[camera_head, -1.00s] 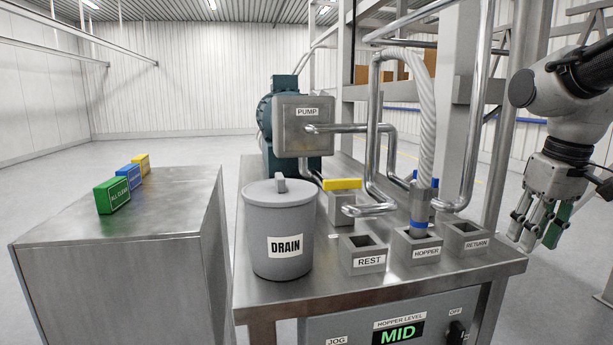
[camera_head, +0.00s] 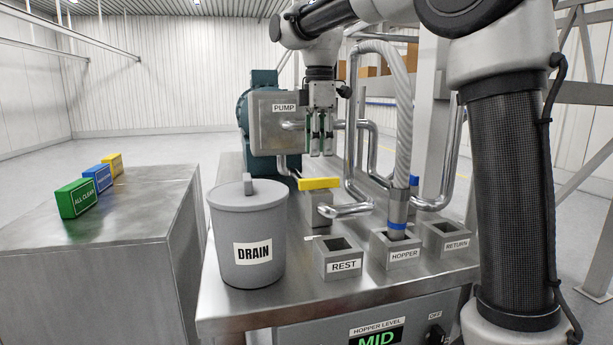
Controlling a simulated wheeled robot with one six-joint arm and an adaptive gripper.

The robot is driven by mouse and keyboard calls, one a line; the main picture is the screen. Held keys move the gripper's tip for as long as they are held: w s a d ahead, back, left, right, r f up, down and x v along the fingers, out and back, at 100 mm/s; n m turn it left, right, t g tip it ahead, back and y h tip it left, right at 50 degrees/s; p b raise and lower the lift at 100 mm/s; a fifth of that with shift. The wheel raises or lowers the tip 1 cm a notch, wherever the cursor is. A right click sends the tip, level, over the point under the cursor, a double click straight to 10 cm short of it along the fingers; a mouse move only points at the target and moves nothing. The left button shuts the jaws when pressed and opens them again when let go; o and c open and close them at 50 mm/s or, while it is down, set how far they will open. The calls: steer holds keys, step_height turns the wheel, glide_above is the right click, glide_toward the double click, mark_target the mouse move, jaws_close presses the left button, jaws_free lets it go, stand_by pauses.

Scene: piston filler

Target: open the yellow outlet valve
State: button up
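The yellow outlet valve handle (camera_head: 319,183) is a flat bar on top of a grey valve block (camera_head: 318,208), behind the REST socket. The bar lies roughly left to right in the picture. My gripper (camera_head: 320,153) points down just above and behind the handle in the picture, in front of the pump's right side. Its two fingers are apart with a narrow gap, and nothing shows between them. The fingertips look clear of the handle, but the exact distance is hard to tell.
The grey DRAIN bucket (camera_head: 247,235) stands left of the valve. REST (camera_head: 340,258), HOPPER (camera_head: 396,249) and RETURN (camera_head: 444,238) sockets are in front and right; a hose stands in HOPPER. Steel pipes (camera_head: 357,190) rise close right of the handle. The pump box (camera_head: 262,125) is behind.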

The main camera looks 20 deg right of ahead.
mark_target(319, 183)
steer(key=shift+s+n, duration=0.15)
steer(key=shift+n, duration=0.15)
steer(key=shift+f, duration=0.2)
step_height(319, 183, down, 8)
steer(key=shift+d+r, duration=0.1)
steer(key=shift+r, duration=0.15)
steer(key=shift+c, duration=0.2)
jaws_close()
